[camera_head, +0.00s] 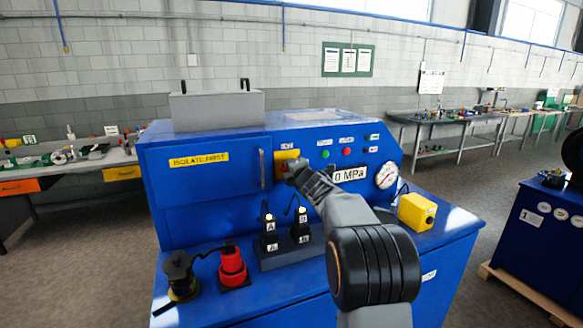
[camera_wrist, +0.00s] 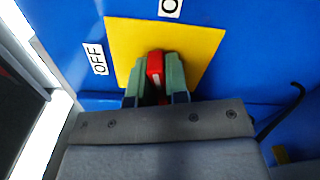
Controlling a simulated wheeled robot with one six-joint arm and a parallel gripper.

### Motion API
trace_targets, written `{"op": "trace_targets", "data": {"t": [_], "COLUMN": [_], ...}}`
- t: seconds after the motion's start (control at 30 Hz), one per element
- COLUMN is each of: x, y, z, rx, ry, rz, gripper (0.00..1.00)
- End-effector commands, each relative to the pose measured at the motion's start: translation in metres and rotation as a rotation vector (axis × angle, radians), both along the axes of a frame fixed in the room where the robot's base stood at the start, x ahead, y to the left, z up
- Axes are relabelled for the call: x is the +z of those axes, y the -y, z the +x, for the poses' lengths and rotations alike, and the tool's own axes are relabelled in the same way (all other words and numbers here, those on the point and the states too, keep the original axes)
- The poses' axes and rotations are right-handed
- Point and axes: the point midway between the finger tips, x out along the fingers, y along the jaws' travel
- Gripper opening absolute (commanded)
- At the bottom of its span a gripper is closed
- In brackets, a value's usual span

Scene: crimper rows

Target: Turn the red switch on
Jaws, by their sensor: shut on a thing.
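The red switch (camera_wrist: 155,68) sits on a yellow plate (camera_wrist: 205,45) on the blue machine front. In the wrist view an OFF label (camera_wrist: 97,59) is at the plate's left, and a partly cut-off label starting with O (camera_wrist: 170,7) is at its top. My gripper (camera_wrist: 156,75) is shut on the red switch, one greenish finger on each side of its handle. In the head view my gripper (camera_head: 293,170) reaches the yellow plate (camera_head: 286,155) and mostly hides the switch. The handle's lower part is hidden between the fingers.
The blue machine (camera_head: 205,205) carries a pressure gauge (camera_head: 387,175), a 0 MPa display (camera_head: 349,174) and small buttons right of the switch. A red knob-like part (camera_head: 232,262), a black connector (camera_head: 181,272) and a yellow box (camera_head: 416,211) stand on its ledge.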

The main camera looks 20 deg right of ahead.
Motion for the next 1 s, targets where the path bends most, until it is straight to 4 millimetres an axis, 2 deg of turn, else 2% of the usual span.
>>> {"op": "trace_targets", "data": {"t": [0.43, 1.0], "x": [-0.0012, -0.002], "y": [0.0005, 0.0003], "z": [0.0, 0.0], "rx": [0.0, 0.0], "ry": [0.001, 0.001], "rz": [0.254, 0.314], "gripper": [0.0, 0.0]}}
